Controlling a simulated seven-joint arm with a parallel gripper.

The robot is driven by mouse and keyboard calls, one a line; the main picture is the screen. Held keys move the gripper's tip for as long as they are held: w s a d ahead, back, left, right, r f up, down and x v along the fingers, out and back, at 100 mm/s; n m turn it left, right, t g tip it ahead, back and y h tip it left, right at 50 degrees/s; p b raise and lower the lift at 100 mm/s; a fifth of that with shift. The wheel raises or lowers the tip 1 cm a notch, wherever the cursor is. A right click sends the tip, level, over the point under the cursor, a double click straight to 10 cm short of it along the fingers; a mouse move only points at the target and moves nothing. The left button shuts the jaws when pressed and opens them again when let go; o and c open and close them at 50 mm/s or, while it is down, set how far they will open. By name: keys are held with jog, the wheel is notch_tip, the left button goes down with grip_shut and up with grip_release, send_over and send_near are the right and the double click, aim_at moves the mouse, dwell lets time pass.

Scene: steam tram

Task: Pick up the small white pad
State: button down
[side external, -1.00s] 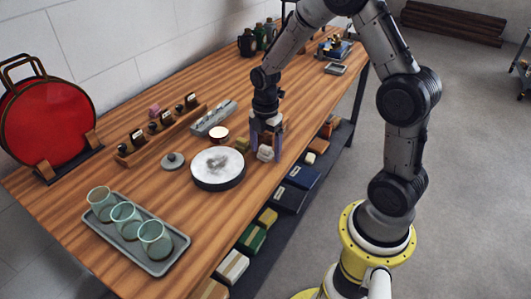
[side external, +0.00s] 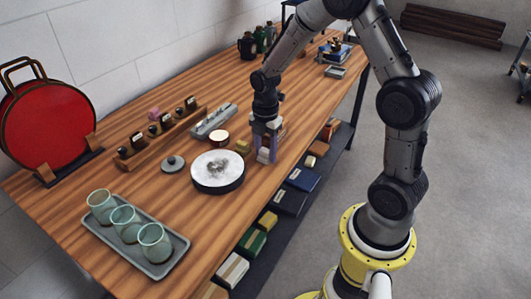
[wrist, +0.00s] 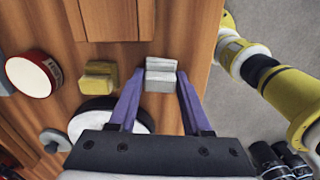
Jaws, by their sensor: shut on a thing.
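The small white pad (wrist: 160,75) is a pale block with a stepped top, seen in the wrist view between my two purple fingers. My gripper (wrist: 161,80) is shut on it, one finger at each side. In the side view my gripper (side external: 267,153) points straight down at the table's near edge. The pad shows there only partly, as a pale patch (side external: 264,154) between the fingers. I cannot tell whether it still touches the wood.
A round white-topped disc (side external: 218,171) stands just left of my gripper, with a yellow block (side external: 242,146) and a red-rimmed tin (side external: 219,137) behind it. A tray (side external: 172,261) with glasses is at the front left. Boxes fill the shelf below.

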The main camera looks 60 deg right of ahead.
aim_at(266, 150)
jog(key=shift+r, duration=0.6)
notch_tip(266, 150, up, 2)
jog(key=shift+s+r, duration=0.1)
jog(key=shift+r, duration=0.15)
jog(key=s+a+r, duration=0.3)
jog(key=s+r, duration=0.6)
jog(key=s, duration=0.4)
jog(key=shift+s+a+r, duration=0.15)
jog(key=shift+a, duration=0.25)
jog(key=c, duration=1)
grip_release()
jog(key=shift+r, duration=0.1)
jog(key=c, duration=0.5)
